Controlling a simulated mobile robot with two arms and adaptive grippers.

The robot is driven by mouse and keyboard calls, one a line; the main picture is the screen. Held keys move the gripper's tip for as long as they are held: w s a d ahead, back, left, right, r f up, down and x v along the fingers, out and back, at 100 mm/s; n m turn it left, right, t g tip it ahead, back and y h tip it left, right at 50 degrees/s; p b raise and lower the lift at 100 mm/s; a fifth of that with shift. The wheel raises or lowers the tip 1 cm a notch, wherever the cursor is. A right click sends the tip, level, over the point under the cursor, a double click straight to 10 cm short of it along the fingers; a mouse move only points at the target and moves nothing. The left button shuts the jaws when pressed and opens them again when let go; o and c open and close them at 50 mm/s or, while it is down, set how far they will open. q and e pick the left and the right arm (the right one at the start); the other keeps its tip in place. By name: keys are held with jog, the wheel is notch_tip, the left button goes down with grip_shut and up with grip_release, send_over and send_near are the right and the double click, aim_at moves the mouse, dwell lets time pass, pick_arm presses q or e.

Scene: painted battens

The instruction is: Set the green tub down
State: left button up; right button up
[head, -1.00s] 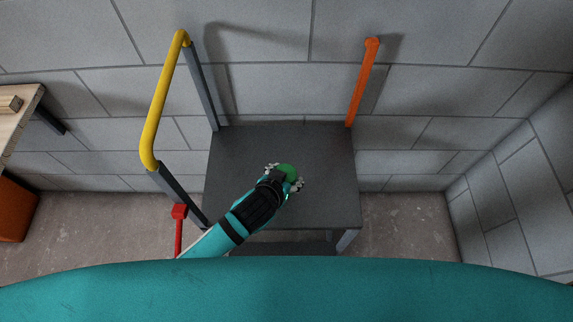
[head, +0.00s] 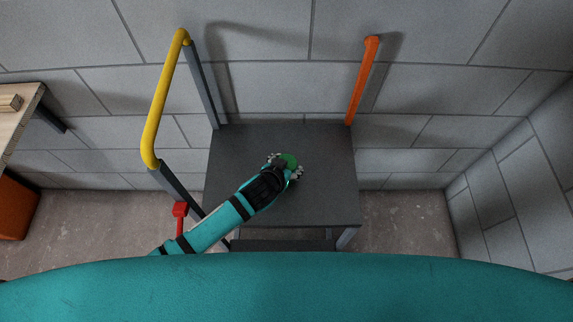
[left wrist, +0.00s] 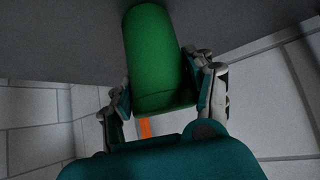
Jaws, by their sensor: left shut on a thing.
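The green tub (head: 289,160) is a small cylinder, seen from above in the head view over the dark grey platform. My left gripper (head: 286,165) is shut on it, one finger on each side. In the left wrist view the tub (left wrist: 157,60) fills the space between the fingers, and its far end overlaps the platform's grey surface (left wrist: 60,40). I cannot tell whether the tub touches the platform. My right gripper is not in view.
The platform (head: 325,195) is otherwise bare. A yellow handrail (head: 157,105) stands at its left, an orange post (head: 362,85) at its back right. A red-topped post (head: 180,210) is at the front left. A wooden bench (head: 20,115) is far left.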

pick_arm(q)
jog(key=o, duration=1.5)
jog(key=shift+r, duration=0.1)
jog(key=shift+s+r, duration=0.15)
jog(key=v, duration=1.1)
jog(key=shift+s+r+p, duration=0.2)
jog(key=shift+s+p, duration=0.05)
jog(key=shift+p, duration=0.2)
jog(key=shift+a, duration=0.15)
